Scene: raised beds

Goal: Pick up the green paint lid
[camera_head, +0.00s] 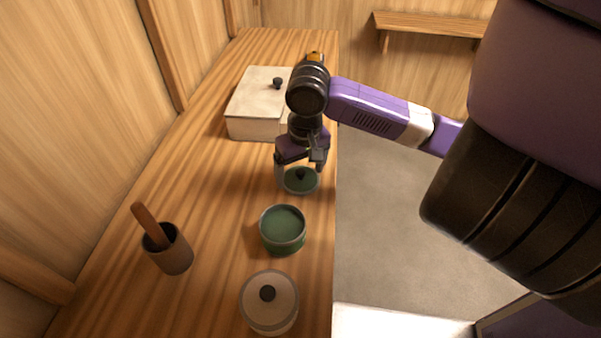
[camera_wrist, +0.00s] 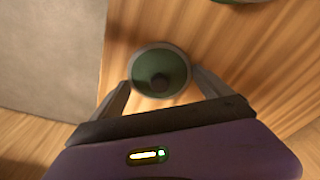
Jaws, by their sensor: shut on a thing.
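The green paint lid (camera_head: 301,181) is a round green disc with a grey rim and a dark knob. It is between the fingers of my gripper (camera_head: 299,172), near the bench's right edge. In the wrist view the lid (camera_wrist: 160,68) faces the camera, with my gripper (camera_wrist: 160,84) shut on its rim from both sides. I cannot tell whether the lid touches the bench or is a little above it. The green paint pot (camera_head: 283,229) stands open just nearer, apart from the lid.
A pot with a pale lid and dark knob (camera_head: 269,301) stands at the front. A brown cup (camera_head: 169,250) with a wooden handle in it is at the left. A white lidded box (camera_head: 256,127) is behind my gripper. The wooden bench (camera_head: 215,200) has free room mid-left.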

